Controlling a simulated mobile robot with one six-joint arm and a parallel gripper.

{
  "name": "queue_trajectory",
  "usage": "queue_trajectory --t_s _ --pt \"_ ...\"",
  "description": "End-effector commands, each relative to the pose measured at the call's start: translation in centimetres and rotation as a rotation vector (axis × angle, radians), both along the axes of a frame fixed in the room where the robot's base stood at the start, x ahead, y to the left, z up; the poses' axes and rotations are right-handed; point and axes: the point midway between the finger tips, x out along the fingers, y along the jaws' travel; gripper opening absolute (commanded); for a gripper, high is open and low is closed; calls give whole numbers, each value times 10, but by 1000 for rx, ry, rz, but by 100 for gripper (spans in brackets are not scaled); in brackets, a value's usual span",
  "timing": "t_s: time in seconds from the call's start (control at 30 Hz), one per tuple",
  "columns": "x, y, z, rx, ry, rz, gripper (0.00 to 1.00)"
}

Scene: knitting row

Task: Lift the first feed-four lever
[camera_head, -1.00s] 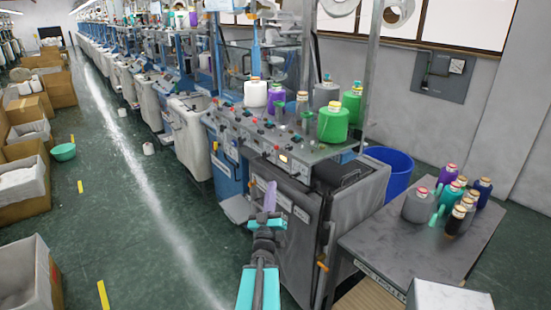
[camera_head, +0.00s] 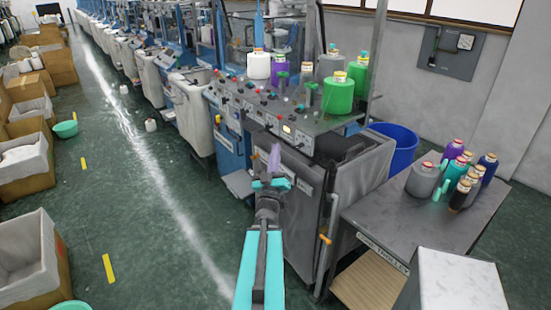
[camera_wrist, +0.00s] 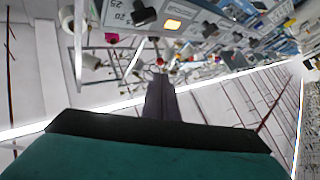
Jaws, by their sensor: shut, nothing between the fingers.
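My gripper (camera_head: 275,153) is shut and empty, pointing up in front of the near knitting machine. In the wrist view its dark fingers (camera_wrist: 161,98) are together, apart from the panel. I cannot tell which control is the first feed-four lever.
Yarn cones, including a green one (camera_head: 338,95), stand on the machine top. A grey table (camera_head: 400,225) with more cones stands to the right, with a blue bin (camera_head: 400,148) behind it. Boxes (camera_head: 28,262) line the left. The aisle floor (camera_head: 130,200) between is mostly clear.

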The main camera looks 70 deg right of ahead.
Motion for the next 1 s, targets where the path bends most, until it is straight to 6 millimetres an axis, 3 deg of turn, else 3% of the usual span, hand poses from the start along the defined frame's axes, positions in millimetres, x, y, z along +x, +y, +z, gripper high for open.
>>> queue_trajectory --t_s 1.0 --pt "2 -10 4 -1 -1 0 0"
